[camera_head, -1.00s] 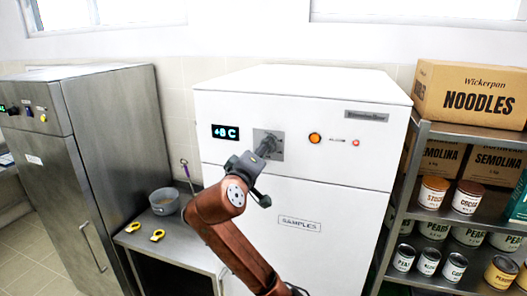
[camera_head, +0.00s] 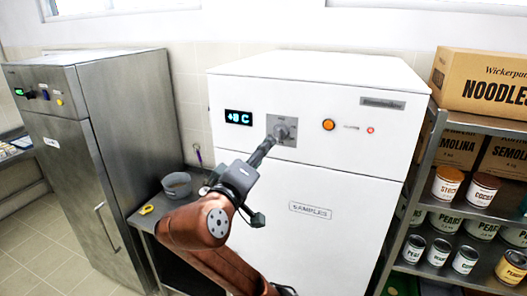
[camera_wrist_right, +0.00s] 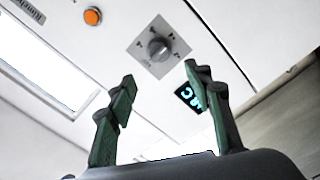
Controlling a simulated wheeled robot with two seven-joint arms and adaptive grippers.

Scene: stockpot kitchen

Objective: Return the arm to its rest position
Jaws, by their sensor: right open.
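The white cabinet (camera_head: 330,215) has a dark round knob (camera_head: 281,131) on a grey square plate, beside a lit temperature display (camera_head: 238,118). My right gripper (camera_head: 264,150), on the reddish-brown arm, is in front of the cabinet, just below and left of the knob in the head view. In the right wrist view, my right gripper's green-and-black fingers (camera_wrist_right: 159,74) are spread with nothing between them. The knob (camera_wrist_right: 159,49) is beyond the fingertips and clear of them. The display (camera_wrist_right: 190,97) is partly hidden by a finger. My left gripper is not in view.
A steel cabinet (camera_head: 85,170) stands at the left. A low counter (camera_head: 150,217) between the cabinets holds a grey pot (camera_head: 177,185) and a yellow item (camera_head: 146,210). At the right, a metal shelf (camera_head: 425,150) holds cans and boxes.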

